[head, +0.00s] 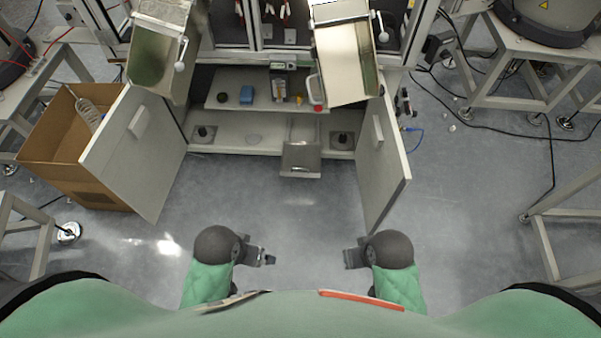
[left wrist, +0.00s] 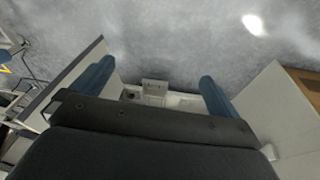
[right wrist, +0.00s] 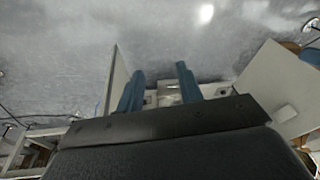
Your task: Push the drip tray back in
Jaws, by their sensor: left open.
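The drip tray (head: 300,158) is a grey metal tray on the cabinet's lower shelf, its front sticking out past the shelf edge. It also shows small between the fingers in the left wrist view (left wrist: 155,86) and in the right wrist view (right wrist: 168,86). My left gripper (head: 270,257) is open and empty, well in front of the cabinet and apart from the tray. My right gripper (head: 348,258) is also apart from it, to the right, with a narrower gap between its blue fingers and nothing in them.
The left cabinet door (head: 135,150) and right door (head: 383,160) stand open, flanking the tray. Two metal bins (head: 160,55) (head: 345,60) overhang the cabinet. The upper shelf (head: 235,103) holds small items. A cardboard box (head: 65,145) stands left. Floor between grippers and cabinet is clear.

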